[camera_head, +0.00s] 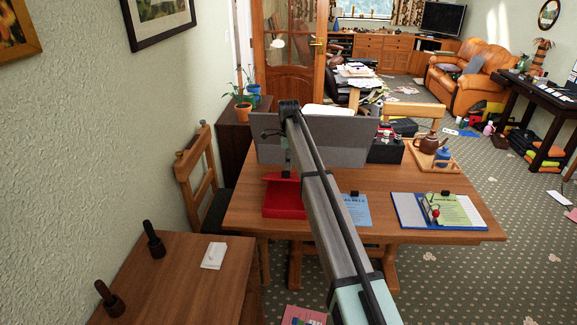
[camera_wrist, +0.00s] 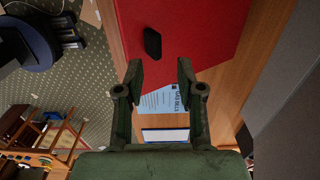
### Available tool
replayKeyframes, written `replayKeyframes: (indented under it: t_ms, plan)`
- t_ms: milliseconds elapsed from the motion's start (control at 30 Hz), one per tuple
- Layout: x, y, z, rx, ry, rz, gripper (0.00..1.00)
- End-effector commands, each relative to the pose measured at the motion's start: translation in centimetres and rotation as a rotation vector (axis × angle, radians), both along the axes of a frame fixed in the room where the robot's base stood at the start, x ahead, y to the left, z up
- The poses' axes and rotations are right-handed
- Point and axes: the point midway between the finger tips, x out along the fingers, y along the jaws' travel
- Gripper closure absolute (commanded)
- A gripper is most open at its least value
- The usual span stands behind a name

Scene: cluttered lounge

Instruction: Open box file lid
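The red box file (camera_head: 283,200) sits on the wooden table, left of my arm in the head view. In the wrist view its red surface (camera_wrist: 205,25) fills the top middle, with a small black piece (camera_wrist: 152,43) on it. My gripper (camera_wrist: 160,69) is open, with nothing between its fingers. Its fingertips appear over the red surface near the black piece; I cannot tell whether they touch it. In the head view my arm hides the file's right side, and how far the lid is raised is unclear.
A grey divider (camera_head: 345,142) stands behind the file. A blue sheet headed "Gas Bills" (camera_head: 356,211) and a blue folder (camera_head: 408,211) lie to the right. A tray with a brown teapot (camera_head: 429,144) stands at the back right.

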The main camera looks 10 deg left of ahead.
Motion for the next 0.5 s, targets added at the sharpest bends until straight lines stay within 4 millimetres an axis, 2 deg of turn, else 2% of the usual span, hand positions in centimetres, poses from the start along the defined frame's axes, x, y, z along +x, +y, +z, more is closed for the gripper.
replayKeyframes:
  t_ms: [300,500]
  plan:
    - [0.1,0.0,6.3,0.001,-0.002,0.000,0.62]
    - [0.0,0.0,8.8,0.000,-0.001,0.000,0.62]
